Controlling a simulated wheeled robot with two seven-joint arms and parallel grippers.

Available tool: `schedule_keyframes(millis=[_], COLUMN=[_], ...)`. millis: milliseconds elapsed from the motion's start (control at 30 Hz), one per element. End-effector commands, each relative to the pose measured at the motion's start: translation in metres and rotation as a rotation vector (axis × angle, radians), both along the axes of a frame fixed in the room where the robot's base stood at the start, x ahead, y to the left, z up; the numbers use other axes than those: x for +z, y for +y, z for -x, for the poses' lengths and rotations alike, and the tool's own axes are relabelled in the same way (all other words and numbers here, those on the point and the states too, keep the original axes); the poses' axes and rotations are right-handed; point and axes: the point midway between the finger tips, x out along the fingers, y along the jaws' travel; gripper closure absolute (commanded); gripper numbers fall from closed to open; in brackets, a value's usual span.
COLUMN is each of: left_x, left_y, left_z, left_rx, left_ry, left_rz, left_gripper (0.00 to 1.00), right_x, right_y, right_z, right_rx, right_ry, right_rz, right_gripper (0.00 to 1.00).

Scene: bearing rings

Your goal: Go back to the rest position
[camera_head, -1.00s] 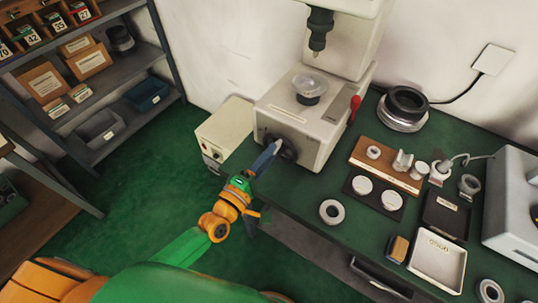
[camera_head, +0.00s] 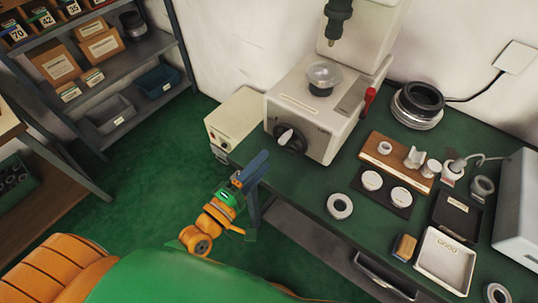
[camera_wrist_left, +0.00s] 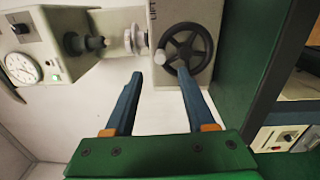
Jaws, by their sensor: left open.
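My left gripper (camera_head: 250,172) is in front of the press-like machine (camera_head: 315,115), below and left of its dark hand knob (camera_head: 290,138). In the left wrist view its two blue fingers (camera_wrist_left: 158,95) are apart with nothing between them. The hand wheel (camera_wrist_left: 188,52) shows beyond the right finger there, apart from the gripper as far as I can tell. My left arm (camera_head: 205,232) reaches in from the lower left. My right gripper does not show in either view.
A green bench (camera_head: 300,185) holds a loose ring (camera_head: 339,206), a wooden holder (camera_head: 398,158), a dark tray (camera_head: 458,213) and a white tray (camera_head: 445,262). A control box (camera_head: 235,120) stands left of the machine. Shelves (camera_head: 100,80) with boxes stand at the far left.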

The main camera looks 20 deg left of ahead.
Motion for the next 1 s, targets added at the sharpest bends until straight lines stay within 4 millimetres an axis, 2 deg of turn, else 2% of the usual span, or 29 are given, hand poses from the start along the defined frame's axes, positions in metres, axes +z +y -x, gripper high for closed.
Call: schedule_keyframes(millis=[367, 433, 467, 533, 567, 600, 633, 667, 700, 767, 800, 900, 1000], left_x=[0.0, -0.015, -0.028, -0.08, -0.108, -0.148, -0.177, -0.206, -0.24, -0.284, -0.307, -0.344, -0.358], left_y=[0.0, 0.003, 0.005, 0.016, 0.022, 0.032, 0.039, 0.046, 0.054, 0.064, 0.068, 0.072, 0.072], left_z=[0.0, 0.0, 0.0, 0.004, 0.01, 0.022, 0.034, 0.05, 0.074, 0.116, 0.147, 0.217, 0.264], left_rx=[0.001, 0.006, 0.01, 0.006, -0.007, -0.04, -0.08, -0.128, -0.209, -0.359, -0.472, -0.748, -0.951], left_ry=[0.0, 0.016, 0.034, 0.103, 0.148, 0.218, 0.271, 0.328, 0.404, 0.51, 0.571, 0.674, 0.717], left_rz=[-0.003, -0.067, -0.128, -0.36, -0.484, -0.655, -0.781, -0.897, -1.041, -1.222, -1.319, -1.475, -1.544], left_gripper=[0.45, 0.45, 0.45, 0.45, 0.45, 0.45, 0.45, 0.45, 0.45, 0.45, 0.45, 0.45, 0.45], right_x=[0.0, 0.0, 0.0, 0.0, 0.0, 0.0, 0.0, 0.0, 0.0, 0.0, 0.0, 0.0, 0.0], right_y=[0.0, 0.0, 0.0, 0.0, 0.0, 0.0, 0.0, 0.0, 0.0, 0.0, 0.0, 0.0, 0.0], right_z=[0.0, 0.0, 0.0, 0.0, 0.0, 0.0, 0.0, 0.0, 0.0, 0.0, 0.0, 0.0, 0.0], right_rx=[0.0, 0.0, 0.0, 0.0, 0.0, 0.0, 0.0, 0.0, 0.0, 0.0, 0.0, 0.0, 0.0], right_ry=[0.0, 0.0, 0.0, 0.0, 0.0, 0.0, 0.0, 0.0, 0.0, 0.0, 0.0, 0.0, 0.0], right_rz=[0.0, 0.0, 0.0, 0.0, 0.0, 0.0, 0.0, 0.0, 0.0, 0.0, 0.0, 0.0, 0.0], right_gripper=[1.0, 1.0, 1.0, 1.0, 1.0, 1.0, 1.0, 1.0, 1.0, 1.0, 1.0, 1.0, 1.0])
